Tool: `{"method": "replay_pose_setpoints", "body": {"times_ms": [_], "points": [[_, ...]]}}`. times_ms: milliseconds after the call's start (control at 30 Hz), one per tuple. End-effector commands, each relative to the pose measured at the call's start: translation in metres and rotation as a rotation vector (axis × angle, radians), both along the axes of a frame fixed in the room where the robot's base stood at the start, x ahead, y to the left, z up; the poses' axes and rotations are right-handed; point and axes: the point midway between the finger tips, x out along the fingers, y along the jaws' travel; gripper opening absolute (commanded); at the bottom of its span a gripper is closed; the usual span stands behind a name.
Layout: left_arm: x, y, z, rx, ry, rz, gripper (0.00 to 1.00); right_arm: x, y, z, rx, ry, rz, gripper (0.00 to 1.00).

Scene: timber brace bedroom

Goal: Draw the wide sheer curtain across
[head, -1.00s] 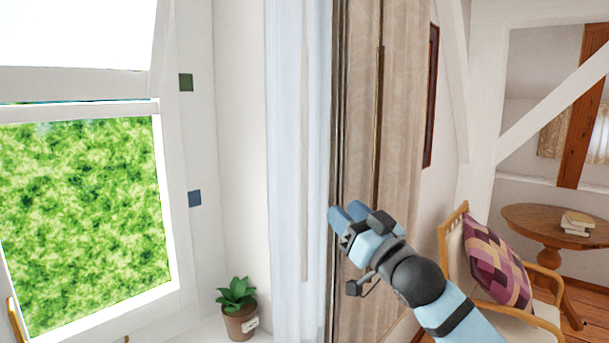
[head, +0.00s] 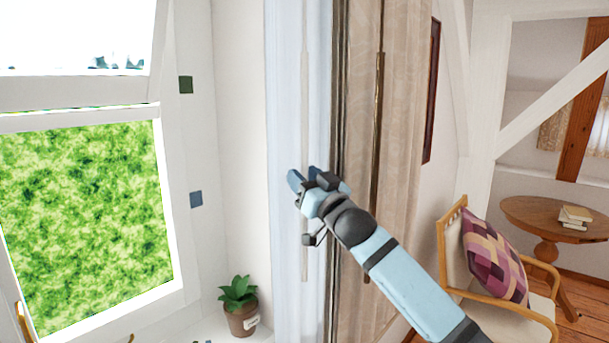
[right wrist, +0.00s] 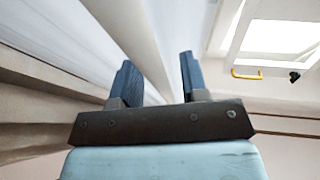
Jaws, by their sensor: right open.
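The sheer curtain (head: 284,120) is pale bluish white and hangs bunched in a narrow strip right of the window. A thin pale wand (head: 304,90) hangs down its front. My right gripper (head: 304,178) is open, in front of the sheer at the wand's lower half. In the right wrist view, a pale bar (right wrist: 143,40), apparently the wand, runs up between the open fingers (right wrist: 157,66). I see no grip on it. Sheer folds (right wrist: 75,45) lie to the left there. My left gripper is out of view.
A beige heavy curtain (head: 400,130) with a brown wand (head: 379,100) hangs just right of the sheer. A potted plant (head: 240,318) stands on the sill below. The tilted window (head: 85,210) is at left. A chair (head: 452,225) with a cushion stands at right.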

Motion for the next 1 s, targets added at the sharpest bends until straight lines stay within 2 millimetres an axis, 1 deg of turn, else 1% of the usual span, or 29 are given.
{"method": "replay_pose_setpoints", "body": {"times_ms": [200, 233, 267, 300, 400, 633, 767, 867, 1000], "points": [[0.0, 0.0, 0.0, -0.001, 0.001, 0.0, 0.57, 0.0, 0.0, 0.0, 0.0, 0.0, 0.0, 0.41], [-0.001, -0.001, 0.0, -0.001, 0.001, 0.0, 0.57, 0.0, 0.0, 0.0, 0.0, 0.0, 0.0, 0.36], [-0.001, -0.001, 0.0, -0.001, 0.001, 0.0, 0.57, 0.0, 0.0, 0.0, 0.0, 0.0, 0.0, 0.29], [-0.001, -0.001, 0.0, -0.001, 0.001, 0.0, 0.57, 0.0, 0.0, 0.0, 0.0, 0.0, 0.0, 0.2], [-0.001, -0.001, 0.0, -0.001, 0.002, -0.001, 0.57, 0.0, 0.0, 0.0, 0.0, 0.0, 0.0, 0.0], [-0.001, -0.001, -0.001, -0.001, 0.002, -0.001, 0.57, -0.001, 0.001, 0.0, 0.001, -0.001, 0.0, 0.0], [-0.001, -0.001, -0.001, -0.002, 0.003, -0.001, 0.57, -0.009, 0.007, 0.0, 0.002, -0.001, 0.003, 0.0], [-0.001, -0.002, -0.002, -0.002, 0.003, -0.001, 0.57, -0.021, 0.017, -0.001, 0.004, 0.0, 0.003, 0.0], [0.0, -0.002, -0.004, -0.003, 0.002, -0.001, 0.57, -0.048, 0.037, -0.001, 0.006, 0.001, 0.006, 0.0]]}}
